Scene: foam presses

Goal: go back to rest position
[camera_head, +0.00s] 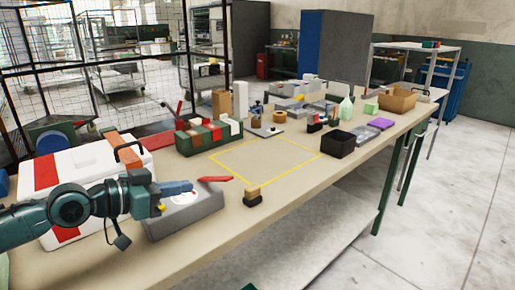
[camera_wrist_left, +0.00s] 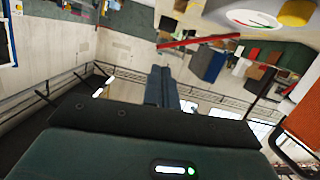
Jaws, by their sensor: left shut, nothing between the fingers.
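My left gripper (camera_head: 190,187) reaches in from the left over the near left part of the workbench (camera_head: 300,190). Its blue-grey fingers are together with nothing between them, and they also show together in the left wrist view (camera_wrist_left: 163,88). The gripper is above a grey box (camera_head: 185,220) with a white round dial, and partly hides it. The dial (camera_wrist_left: 250,19) shows at the top of the wrist view beside a yellow knob (camera_wrist_left: 297,12). A red lever (camera_head: 215,179) lies just beyond the fingertips. My right gripper is not in view.
A white case with a red stripe (camera_head: 90,170) stands behind my left arm. A small black-and-tan block (camera_head: 253,195) is right of the grey box. A green crate (camera_head: 210,136), a black bin (camera_head: 338,144) and a cardboard box (camera_head: 397,99) stand farther back. The yellow-outlined area (camera_head: 265,160) is clear.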

